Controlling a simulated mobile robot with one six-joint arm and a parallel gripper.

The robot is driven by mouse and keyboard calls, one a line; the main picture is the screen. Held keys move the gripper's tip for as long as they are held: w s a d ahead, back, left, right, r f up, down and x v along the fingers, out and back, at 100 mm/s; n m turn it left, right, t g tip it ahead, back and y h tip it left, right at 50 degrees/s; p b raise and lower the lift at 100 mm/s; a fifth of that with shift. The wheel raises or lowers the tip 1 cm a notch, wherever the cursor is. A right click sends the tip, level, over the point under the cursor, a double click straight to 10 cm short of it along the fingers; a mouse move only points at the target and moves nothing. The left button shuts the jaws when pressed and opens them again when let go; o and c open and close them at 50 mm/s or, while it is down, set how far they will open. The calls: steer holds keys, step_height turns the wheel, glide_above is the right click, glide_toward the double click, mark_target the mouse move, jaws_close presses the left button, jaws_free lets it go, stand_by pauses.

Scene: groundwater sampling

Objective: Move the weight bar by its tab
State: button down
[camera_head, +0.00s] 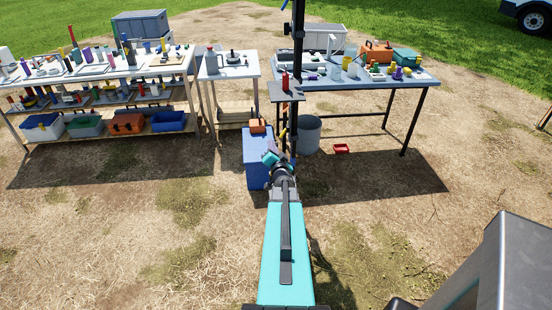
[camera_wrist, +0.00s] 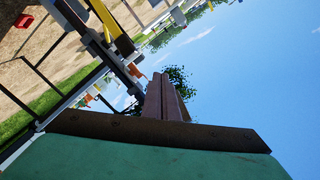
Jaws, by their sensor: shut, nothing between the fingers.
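I cannot pick out the weight bar or its tab for certain in either view. My gripper (camera_wrist: 166,84) shows in the wrist view as two brownish fingers pressed together, with nothing between them. Open sky lies behind and to the right of the fingers. In the head view my teal arm reaches forward from the bottom, and its wrist end is in front of the dark post (camera_head: 298,40), beside a blue box (camera_head: 256,150). The fingertips are too small to make out there. A yellow and black part (camera_wrist: 105,22) is at the upper left of the tilted wrist view.
A long table (camera_head: 440,79) with many small items stands at the right. A small table (camera_head: 230,72) and a loaded workbench (camera_head: 85,74) stand at the left. A grey bucket (camera_head: 309,134) and a red tray (camera_head: 341,149) are on the ground. The foreground ground is mostly clear.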

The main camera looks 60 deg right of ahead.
steer(key=s+a+f+m+t+h+b, duration=0.1)
steer(key=f+b, duration=0.4)
steer(key=b, duration=0.7)
steer(key=s+a+f+m+h+b, duration=0.2)
steer(key=f+m+b, duration=0.3)
steer(key=b, duration=0.7)
steer(key=s+a+f+m+t+h+b, duration=0.1)
steer(key=s+f+m+h+b, duration=0.1)
steer(key=b, duration=1)
step_height(320, 180, down, 4)
steer(key=shift+s+a+r+m+t+b, duration=0.15)
steer(key=shift+s+m+t+b, duration=0.15)
steer(key=shift+s+m, duration=0.6)
steer(key=shift+w, duration=0.25)
steer(key=b+x, duration=0.6)
steer(key=x, duration=0.8)
